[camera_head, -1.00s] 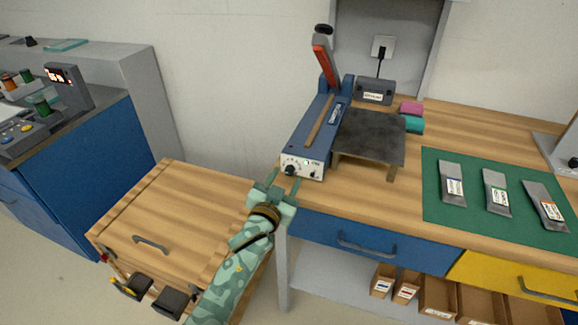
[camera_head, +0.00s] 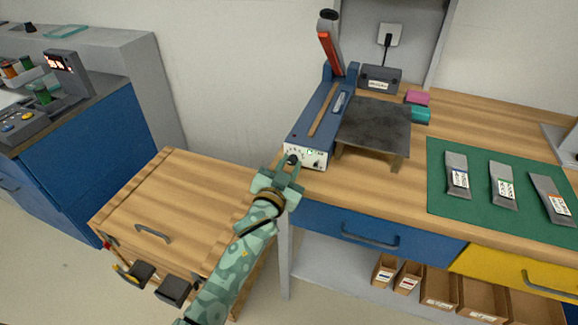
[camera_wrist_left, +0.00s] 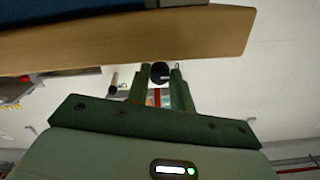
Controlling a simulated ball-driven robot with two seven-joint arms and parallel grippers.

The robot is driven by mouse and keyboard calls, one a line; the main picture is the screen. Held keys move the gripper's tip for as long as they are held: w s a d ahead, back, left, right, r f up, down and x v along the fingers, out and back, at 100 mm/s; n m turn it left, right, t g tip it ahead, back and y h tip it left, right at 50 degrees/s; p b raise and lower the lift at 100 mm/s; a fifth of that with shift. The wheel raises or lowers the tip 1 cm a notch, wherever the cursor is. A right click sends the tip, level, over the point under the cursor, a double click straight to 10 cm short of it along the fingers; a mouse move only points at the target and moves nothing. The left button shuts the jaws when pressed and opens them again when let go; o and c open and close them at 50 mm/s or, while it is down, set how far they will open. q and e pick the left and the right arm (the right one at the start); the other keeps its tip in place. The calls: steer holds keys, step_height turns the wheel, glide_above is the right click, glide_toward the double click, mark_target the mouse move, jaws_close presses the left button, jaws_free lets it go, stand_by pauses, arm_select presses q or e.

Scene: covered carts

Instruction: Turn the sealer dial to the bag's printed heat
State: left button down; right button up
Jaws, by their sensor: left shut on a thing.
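The blue sealer (camera_head: 313,122) stands on the wooden bench with its red-handled lever (camera_head: 329,53) raised. Its pale front panel (camera_head: 313,158) carries a dark dial (camera_head: 292,159); the scale marks are too small to read. My left gripper (camera_head: 290,167) is at the panel, its fingers shut on the dial from either side. In the left wrist view the dark round knob (camera_wrist_left: 159,72) sits between the fingers. Three grey bags with coloured labels, a left one (camera_head: 456,170), a middle one (camera_head: 503,182) and a right one (camera_head: 550,194), lie on the green mat (camera_head: 477,222). Their print is unreadable.
A dark plate on legs (camera_head: 376,127) stands right of the sealer. A wooden-topped cart (camera_head: 170,200) is at the bench's left. Pink (camera_head: 417,97) and teal (camera_head: 421,116) blocks lie behind. Cardboard bins (camera_head: 440,290) sit under the drawers.

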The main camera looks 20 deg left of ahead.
arm_select(q)
steer(key=m, duration=0.2)
steer(key=shift+m+p, duration=0.35)
steer(key=shift+m, duration=0.05)
steer(key=m, duration=0.2)
steer(key=shift+m, duration=0.4)
steer(key=m, duration=0.5)
steer(key=shift+m, duration=0.4)
steer(key=shift+f, duration=0.1)
steer(key=c, duration=1.2)
jaws_free()
